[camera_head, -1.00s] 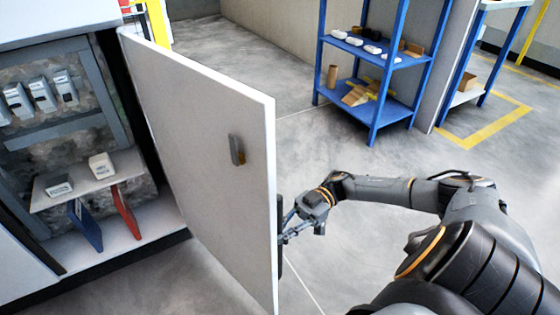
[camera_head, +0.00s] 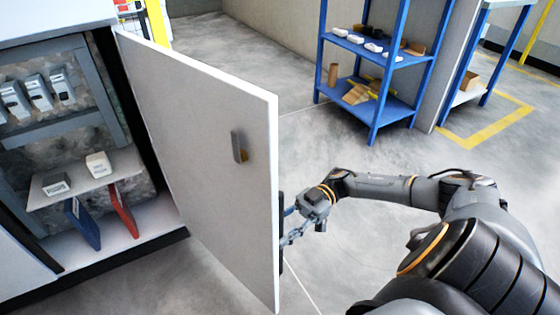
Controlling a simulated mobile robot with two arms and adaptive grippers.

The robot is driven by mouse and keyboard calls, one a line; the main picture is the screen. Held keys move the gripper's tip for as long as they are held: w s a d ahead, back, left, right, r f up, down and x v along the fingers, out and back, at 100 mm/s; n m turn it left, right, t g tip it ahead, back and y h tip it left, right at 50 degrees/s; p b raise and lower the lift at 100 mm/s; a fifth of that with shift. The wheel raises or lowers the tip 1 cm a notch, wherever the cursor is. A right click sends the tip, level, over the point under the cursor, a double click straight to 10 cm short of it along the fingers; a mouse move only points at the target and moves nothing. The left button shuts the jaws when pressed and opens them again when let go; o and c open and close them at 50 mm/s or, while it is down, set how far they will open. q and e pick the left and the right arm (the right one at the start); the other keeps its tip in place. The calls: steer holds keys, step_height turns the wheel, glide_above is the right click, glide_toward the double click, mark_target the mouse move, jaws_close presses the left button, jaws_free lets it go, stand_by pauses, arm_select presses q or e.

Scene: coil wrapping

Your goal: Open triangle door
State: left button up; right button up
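The white cabinet door (camera_head: 205,170) stands swung open, its inner face towards me, with a small metal latch piece (camera_head: 239,146) on it. My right gripper (camera_head: 287,226) is at the door's free edge, on the far, outer side. Its fingertips are hidden behind the edge, next to a dark part, so I cannot tell whether it is shut on a handle. My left gripper is not in view. No triangle mark shows on the visible face of the door.
The open cabinet (camera_head: 88,190) holds switch units (camera_head: 38,91), small boxes on a shelf, a blue binder (camera_head: 83,223) and a red binder (camera_head: 122,209). A blue rack (camera_head: 375,75) stands at the back.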

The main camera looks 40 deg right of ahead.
steer(key=d, duration=1.2)
steer(key=shift+w, duration=0.2)
